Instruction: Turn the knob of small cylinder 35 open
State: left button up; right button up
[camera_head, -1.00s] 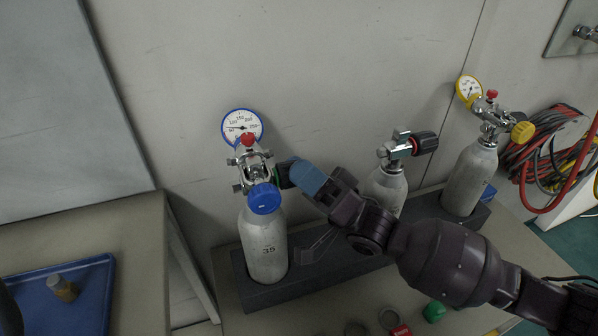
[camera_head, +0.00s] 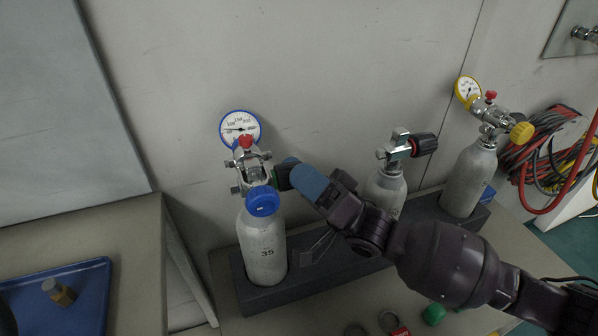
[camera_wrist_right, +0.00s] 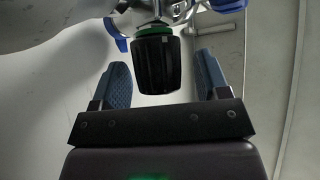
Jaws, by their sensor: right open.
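Small cylinder 35 (camera_head: 263,255) stands upright in the dark rack, its number facing me. On top are a metal valve, a blue-rimmed gauge (camera_head: 240,128), a red knob (camera_head: 245,142) and a blue cap-like knob (camera_head: 263,201). A black knob with a green ring (camera_wrist_right: 157,62) sticks out from the valve's right side; in the head view it is mostly hidden by my gripper. My right gripper (camera_wrist_right: 166,84) is open, its blue finger pads on either side of the black knob, with visible gaps. My left gripper is not in view.
A second cylinder (camera_head: 385,190) with a black and red knob stands behind my right arm. A third cylinder (camera_head: 468,180) with a yellow gauge stands farther right. The dark rack (camera_head: 300,275) holds them. A blue tray (camera_head: 60,300) is at lower left; loose rings and a green piece (camera_head: 433,314) lie in front.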

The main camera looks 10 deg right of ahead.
jog(key=v, duration=1)
jog(key=shift+d+f, duration=0.25)
jog(key=shift+d, duration=0.1)
jog(key=shift+s, duration=0.1)
